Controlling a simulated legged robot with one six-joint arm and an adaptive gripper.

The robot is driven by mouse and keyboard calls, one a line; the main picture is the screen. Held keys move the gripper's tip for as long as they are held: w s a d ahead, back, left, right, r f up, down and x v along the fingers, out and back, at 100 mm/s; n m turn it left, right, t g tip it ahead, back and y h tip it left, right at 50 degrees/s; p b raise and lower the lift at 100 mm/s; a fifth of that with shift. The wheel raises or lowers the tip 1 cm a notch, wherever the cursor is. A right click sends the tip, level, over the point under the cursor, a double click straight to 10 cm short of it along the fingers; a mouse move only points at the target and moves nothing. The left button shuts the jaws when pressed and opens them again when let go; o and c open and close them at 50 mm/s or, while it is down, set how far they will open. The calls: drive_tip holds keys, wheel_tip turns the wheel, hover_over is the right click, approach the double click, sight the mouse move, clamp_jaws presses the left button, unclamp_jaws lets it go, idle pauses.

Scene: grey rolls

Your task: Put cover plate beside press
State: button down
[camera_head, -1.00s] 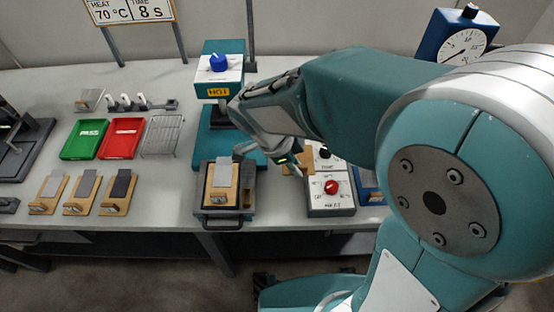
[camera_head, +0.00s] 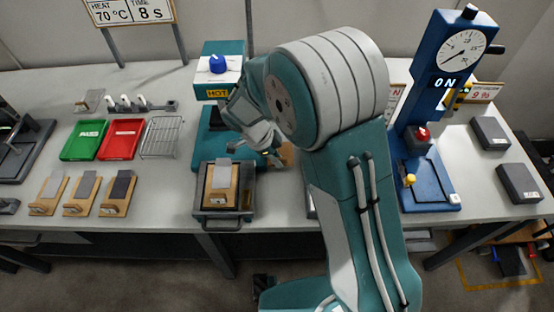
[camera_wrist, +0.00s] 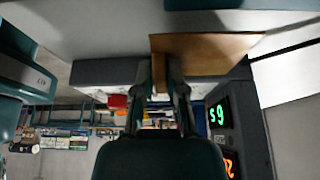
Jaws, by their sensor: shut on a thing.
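The cover plate, a tan wooden plate, shows in the wrist view (camera_wrist: 210,47) across the tips of my gripper (camera_wrist: 160,75), which is shut on it. In the head view my gripper (camera_head: 262,150) hangs low in front and to the right of the teal press, with a small part of the tan plate (camera_head: 286,154) showing beside it. My arm hides the rest, and I cannot tell whether the plate touches the table. The press (camera_head: 219,88) has a blue knob and a HOT label. Its pulled-out tray (camera_head: 224,215) bears a wooden board with a grey strip.
A blue gauge stand (camera_head: 428,185) reads 0N at right, with two dark blocks (camera_head: 490,133) beyond it. Green (camera_head: 84,140) and red (camera_head: 121,139) trays, a wire rack (camera_head: 161,138) and several wooden boards with strips (camera_head: 80,195) lie left. My arm hides the control box.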

drive_tip(key=shift+a+f, duration=0.15)
drive_tip(key=shift+f, duration=0.25)
drive_tip(key=shift+f, duration=0.4)
drive_tip(key=c, duration=0.7)
unclamp_jaws()
drive_tip(key=shift+r, duration=0.1)
